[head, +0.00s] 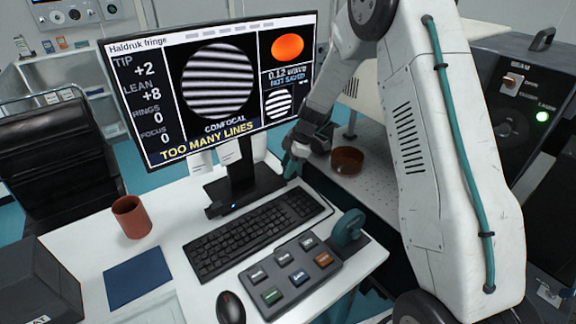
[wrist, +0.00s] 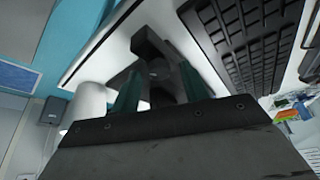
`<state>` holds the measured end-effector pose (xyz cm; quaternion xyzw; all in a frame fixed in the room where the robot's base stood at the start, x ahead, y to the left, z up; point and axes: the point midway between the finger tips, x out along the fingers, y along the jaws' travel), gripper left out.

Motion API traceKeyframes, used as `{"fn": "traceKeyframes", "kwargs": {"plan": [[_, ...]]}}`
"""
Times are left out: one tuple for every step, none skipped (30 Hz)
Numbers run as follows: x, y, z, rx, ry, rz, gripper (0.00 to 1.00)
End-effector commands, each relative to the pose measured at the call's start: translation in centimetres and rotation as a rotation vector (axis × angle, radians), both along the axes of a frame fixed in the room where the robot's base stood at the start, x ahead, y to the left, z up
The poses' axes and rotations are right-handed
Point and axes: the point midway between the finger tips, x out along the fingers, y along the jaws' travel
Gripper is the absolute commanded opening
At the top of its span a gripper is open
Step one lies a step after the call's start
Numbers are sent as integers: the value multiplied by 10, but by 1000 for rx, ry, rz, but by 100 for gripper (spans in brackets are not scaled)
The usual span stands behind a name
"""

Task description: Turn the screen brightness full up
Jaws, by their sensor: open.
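The screen (head: 215,85) stands on a black foot on the white desk, lit, with striped fringe pictures and the words "TOO MANY LINES". A small blue light and a dark block (head: 214,210) sit at the front of the foot. I cannot make out a marked brightness control. My gripper (head: 292,160) is beside the screen's lower right edge, behind the keyboard. In the wrist view its two teal fingers (wrist: 158,88) are apart, with a dark part of the stand showing between and beyond them. I cannot tell whether they touch it. I see nothing held.
A black keyboard (head: 255,232) lies in front of the screen. A brown bowl (head: 347,160) sits behind, right.

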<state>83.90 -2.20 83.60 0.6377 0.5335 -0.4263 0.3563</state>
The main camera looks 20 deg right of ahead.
Motion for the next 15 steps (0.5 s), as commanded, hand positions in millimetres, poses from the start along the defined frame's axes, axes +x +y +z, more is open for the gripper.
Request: {"fn": "traceKeyframes", "kwargs": {"plan": [[0,0,0,0,0,0,45],[0,0,0,0,0,0,45],[0,-1,0,0,0,0,39],[0,-1,0,0,0,0,31],[0,-1,0,0,0,0,23],[0,-1,0,0,0,0,12],[0,-1,0,0,0,0,3],[0,-1,0,0,0,0,0],[0,-1,0,0,0,-1,0],[0,-1,0,0,0,-1,0],[0,-1,0,0,-1,-1,0],[0,-1,0,0,0,-2,0],[0,-1,0,0,0,-4,0],[0,-1,0,0,0,-7,0],[0,-1,0,0,0,-12,0]]}}
